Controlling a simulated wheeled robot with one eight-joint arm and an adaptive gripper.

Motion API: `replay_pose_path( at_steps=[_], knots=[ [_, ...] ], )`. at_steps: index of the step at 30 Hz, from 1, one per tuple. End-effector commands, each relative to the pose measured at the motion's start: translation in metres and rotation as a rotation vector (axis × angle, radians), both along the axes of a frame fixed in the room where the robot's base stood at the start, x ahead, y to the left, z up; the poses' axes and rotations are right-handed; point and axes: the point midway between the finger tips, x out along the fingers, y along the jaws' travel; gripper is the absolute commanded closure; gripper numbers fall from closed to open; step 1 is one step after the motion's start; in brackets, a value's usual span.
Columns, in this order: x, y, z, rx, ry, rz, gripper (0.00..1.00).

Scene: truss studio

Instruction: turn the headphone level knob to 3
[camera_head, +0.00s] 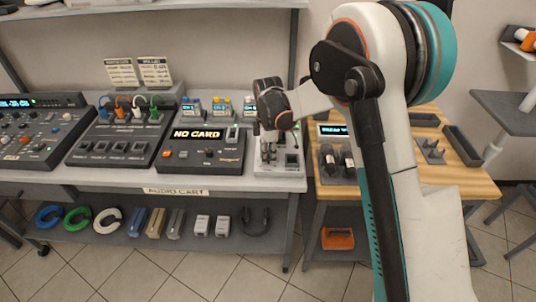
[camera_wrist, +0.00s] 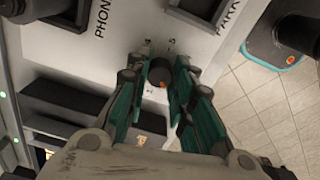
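A dark round knob (camera_wrist: 159,71) with an orange mark at its lower edge stands on a white panel (camera_wrist: 118,45) in the wrist view. The two teal and grey fingers of my gripper (camera_wrist: 160,80) point at the panel, one on each side of the knob. They are close to its sides; I cannot tell whether they touch it. Lettering starting with "PHON" is partly cut off at the upper left. The scale marks around the knob are too small to read. In the head view my gripper (camera_head: 268,138) is over the white unit (camera_head: 279,184) at the cart's right end and hides the knob.
A black "NO CARD" box (camera_head: 203,152) stands just left of the white unit on the audio cart (camera_head: 105,180). A wooden table (camera_head: 440,170) with a small display box (camera_head: 335,148) is at the right. An orange tray (camera_head: 337,238) lies below.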

Motion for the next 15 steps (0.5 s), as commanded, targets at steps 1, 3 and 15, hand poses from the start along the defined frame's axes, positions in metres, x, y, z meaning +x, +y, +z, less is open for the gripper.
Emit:
replay_pose_path(
  at_steps=[1,3,15],
  knots=[
    [0.0,0.0001,0.0,0.0,0.0,0.0,1.0],
    [0.0,0.0001,0.0,0.0,0.0,0.0,1.0],
    [0.0002,0.0001,0.0005,0.0,0.0,-0.094,1.0]
  ],
)
